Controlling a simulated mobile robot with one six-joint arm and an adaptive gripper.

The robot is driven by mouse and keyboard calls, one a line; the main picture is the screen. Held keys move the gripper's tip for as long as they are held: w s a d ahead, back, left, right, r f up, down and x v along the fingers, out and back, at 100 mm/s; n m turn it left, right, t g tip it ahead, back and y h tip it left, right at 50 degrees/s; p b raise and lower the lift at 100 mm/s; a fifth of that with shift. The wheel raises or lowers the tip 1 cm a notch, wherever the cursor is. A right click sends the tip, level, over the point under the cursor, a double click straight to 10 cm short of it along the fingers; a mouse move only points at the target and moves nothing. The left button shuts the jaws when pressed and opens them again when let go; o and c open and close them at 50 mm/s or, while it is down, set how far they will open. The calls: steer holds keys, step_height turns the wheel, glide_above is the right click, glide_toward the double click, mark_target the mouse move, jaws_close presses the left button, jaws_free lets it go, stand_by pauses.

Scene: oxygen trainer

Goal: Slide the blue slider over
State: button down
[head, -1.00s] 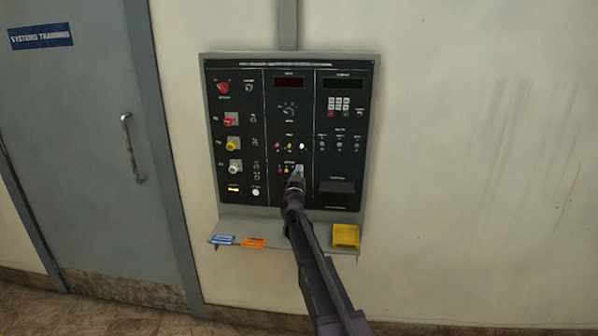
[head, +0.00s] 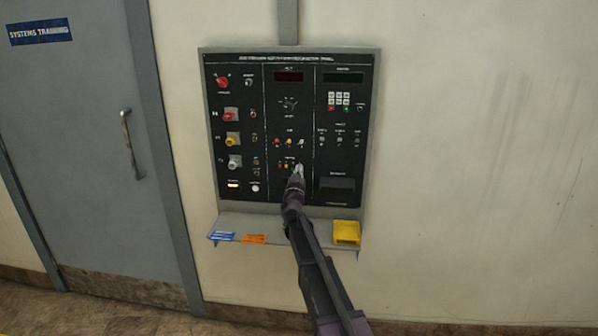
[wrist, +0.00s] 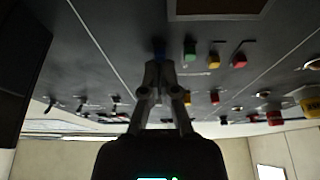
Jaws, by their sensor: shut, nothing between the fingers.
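The blue slider (wrist: 159,47) shows in the wrist view as a small dark blue knob on the black panel, just past my fingertips. My gripper (wrist: 158,66) is shut and empty, with its tips at or very near the knob; I cannot tell whether they touch. To the knob's right in that view are a green slider (wrist: 190,50), a yellow slider (wrist: 213,61) and a red slider (wrist: 239,60), each beside a slot. In the head view my gripper (head: 298,168) is at the lower middle of the panel (head: 340,107) and hides the blue slider.
Knobs, switches and a keypad (head: 339,98) surround the slider row. Below the panel, a shelf (head: 284,241) carries a blue card (head: 222,237), an orange card (head: 253,239) and a yellow bin (head: 346,232). A grey door (head: 75,120) is at left.

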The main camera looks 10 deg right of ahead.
steer(key=shift+r+p, duration=1.95)
steer(key=shift+r, duration=0.05)
steer(key=b, duration=0.4)
glide_toward(300, 155)
steer(key=v, duration=0.2)
steer(key=shift+s+f, duration=0.15)
steer(key=shift+s, duration=0.15)
steer(key=shift+a+p, duration=0.1)
steer(key=shift+p, duration=0.2)
